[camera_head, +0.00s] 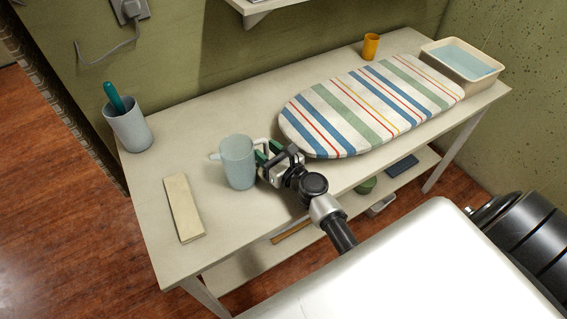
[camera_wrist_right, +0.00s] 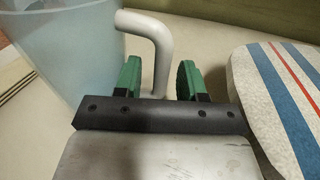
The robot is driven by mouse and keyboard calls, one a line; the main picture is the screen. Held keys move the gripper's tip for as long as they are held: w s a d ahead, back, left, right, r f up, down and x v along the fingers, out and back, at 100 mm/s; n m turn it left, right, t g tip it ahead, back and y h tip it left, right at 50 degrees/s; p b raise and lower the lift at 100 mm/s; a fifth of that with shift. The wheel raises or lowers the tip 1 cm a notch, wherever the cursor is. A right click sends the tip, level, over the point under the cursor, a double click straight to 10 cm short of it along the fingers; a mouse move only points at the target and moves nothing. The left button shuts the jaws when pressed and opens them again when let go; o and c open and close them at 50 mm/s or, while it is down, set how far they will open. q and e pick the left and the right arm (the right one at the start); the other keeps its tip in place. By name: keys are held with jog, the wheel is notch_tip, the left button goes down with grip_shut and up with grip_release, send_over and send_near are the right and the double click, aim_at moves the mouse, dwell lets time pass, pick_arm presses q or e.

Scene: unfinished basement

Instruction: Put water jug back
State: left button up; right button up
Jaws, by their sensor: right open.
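The water jug (camera_head: 238,163) is a translucent pale blue vessel standing upright on the white table, with a spout on its left and a light handle on its right. In the right wrist view the jug (camera_wrist_right: 62,48) fills the upper left, and its handle (camera_wrist_right: 155,45) comes down between the green fingertips. My right gripper (camera_head: 266,155) is at the handle side of the jug; in the wrist view the right gripper (camera_wrist_right: 160,80) is open, with its fingers on either side of the handle. My left gripper is not in view.
A striped ironing board (camera_head: 370,105) lies right of the jug. A grey cup with a teal-handled item (camera_head: 128,128) and a beige slab (camera_head: 183,207) are to the left. The table (camera_head: 190,105) is clear behind the jug.

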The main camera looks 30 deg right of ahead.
jog(key=b+v, duration=0.1)
jog(key=v, duration=0.7)
jog(key=shift+s+d, duration=0.1)
jog(key=shift+s, duration=0.2)
jog(key=shift+s+d+r, duration=0.1)
jog(key=shift+s+d, duration=0.05)
jog(key=shift+s, duration=0.45)
